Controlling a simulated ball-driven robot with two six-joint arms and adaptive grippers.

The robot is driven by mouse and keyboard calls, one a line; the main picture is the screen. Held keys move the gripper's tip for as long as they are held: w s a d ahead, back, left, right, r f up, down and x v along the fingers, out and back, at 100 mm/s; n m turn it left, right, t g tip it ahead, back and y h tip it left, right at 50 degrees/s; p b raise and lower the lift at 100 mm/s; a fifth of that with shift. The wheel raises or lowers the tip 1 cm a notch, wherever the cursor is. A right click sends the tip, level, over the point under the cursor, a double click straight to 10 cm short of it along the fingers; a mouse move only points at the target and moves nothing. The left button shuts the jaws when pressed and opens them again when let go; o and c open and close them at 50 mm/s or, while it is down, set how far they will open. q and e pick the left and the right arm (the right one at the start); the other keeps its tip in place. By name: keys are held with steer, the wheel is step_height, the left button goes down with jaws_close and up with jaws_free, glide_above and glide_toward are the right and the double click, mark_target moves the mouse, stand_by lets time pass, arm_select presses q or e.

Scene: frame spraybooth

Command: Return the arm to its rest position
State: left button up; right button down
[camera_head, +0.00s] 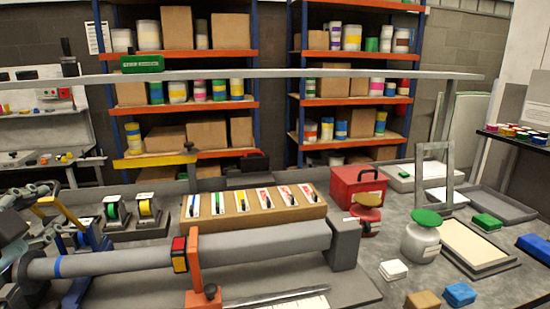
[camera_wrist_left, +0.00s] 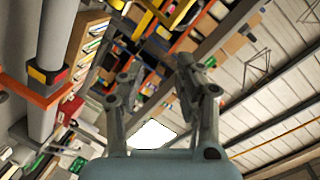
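My left gripper (camera_head: 30,208) is at the left edge of the head view, beside the left end of the grey tube (camera_head: 262,243). In the left wrist view my left gripper (camera_wrist_left: 157,72) has its two grey fingers spread apart, with nothing held between them. The wrist view is tilted and looks past the fingers toward shelves and the ceiling. The grey tube lies across the front of the bench and has a blue band and a red-and-yellow band. My right gripper is in neither view.
An orange clamp post (camera_head: 195,265) stands at the tube. Close to the left gripper are a blue stand (camera_head: 95,238) and tape dispensers (camera_head: 147,212). A grey overhead bar (camera_head: 270,74) crosses above the bench. A red box (camera_head: 357,187) and a green-lidded jar (camera_head: 421,240) stand right.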

arm_select(q)
steer(key=s+d+f+n+g+h, duration=0.1)
steer(key=s+d+f+n+g, duration=0.3)
steer(key=s+f+g, duration=0.5)
steer(key=s+d+f+n+g+h, duration=0.3)
steer(key=s+f, duration=0.4)
steer(key=s, duration=0.6)
step_height(320, 180, down, 32)
steer(key=s+a+r+n+g+y+b, duration=0.1)
steer(key=s+a+b, duration=0.1)
steer(key=b, duration=0.5)
steer(key=s+f+b, duration=0.2)
steer(key=s+f, duration=0.7)
steer(key=f, duration=0.2)
steer(key=s+a+f+g+b, duration=0.1)
steer(key=s+f+b, duration=0.2)
steer(key=s+f, duration=0.6)
step_height(320, 180, down, 3)
steer(key=shift+s+f, duration=0.1)
steer(key=shift+s, duration=0.15)
steer(key=shift+g, duration=0.3)
steer(key=shift+n+b, duration=0.3)
